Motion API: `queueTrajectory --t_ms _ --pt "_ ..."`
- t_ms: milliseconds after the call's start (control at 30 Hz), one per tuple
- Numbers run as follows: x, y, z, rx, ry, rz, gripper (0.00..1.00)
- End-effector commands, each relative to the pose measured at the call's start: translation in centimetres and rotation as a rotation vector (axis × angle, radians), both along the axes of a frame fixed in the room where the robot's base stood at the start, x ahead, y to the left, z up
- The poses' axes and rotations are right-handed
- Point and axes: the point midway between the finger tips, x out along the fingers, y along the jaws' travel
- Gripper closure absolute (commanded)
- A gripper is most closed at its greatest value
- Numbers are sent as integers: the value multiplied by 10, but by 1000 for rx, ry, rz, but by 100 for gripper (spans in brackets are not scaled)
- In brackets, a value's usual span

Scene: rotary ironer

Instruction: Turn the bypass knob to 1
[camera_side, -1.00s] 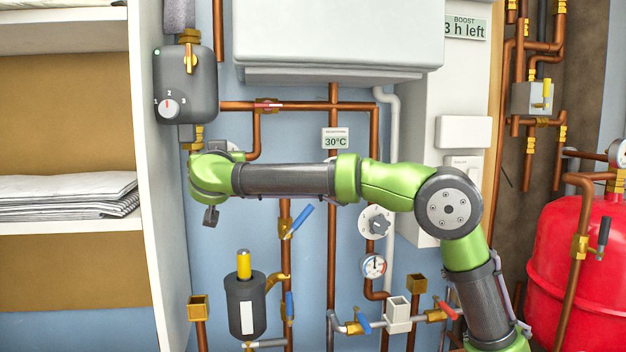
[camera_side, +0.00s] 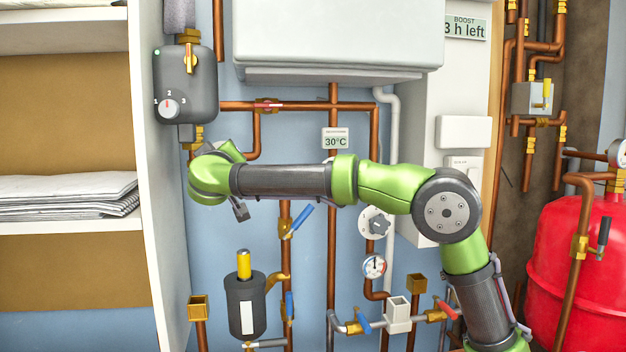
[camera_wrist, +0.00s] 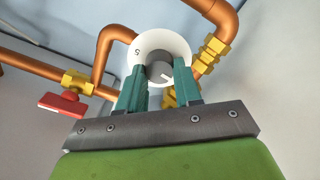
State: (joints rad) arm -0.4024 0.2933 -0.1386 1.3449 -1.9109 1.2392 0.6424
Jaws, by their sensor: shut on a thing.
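In the wrist view, a small dark grey knob (camera_wrist: 157,71) stands in the middle of a round white dial (camera_wrist: 150,46). A light pointer line shows on the knob, slanting to the lower right of the picture. One mark, which looks like a 5, shows on the dial's left; any other marks are hidden or unreadable. My gripper (camera_wrist: 162,70) has its two teal fingers closed on the sides of the knob. In the side view, my green wrist (camera_side: 209,176) hides the knob and fingers, below the grey pump box (camera_side: 186,85).
A red-handled valve (camera_wrist: 62,104) and copper pipes lie close around the dial. Another dial, numbered 1 to 3 (camera_side: 168,108), is on the pump box. A white shelf wall (camera_side: 160,200) stands close left of my wrist. A third dial (camera_side: 376,222) is below my forearm.

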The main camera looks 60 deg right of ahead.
Motion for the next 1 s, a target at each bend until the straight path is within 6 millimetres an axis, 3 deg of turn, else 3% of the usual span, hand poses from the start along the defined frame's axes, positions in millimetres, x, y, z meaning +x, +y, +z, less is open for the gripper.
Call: queueTrajectory --t_ms 833,867,1000 --pt "0 2 0 -97 100 1 96" --pt "0 1 0 -98 100 1 62" --pt "0 1 0 -98 100 0 40"
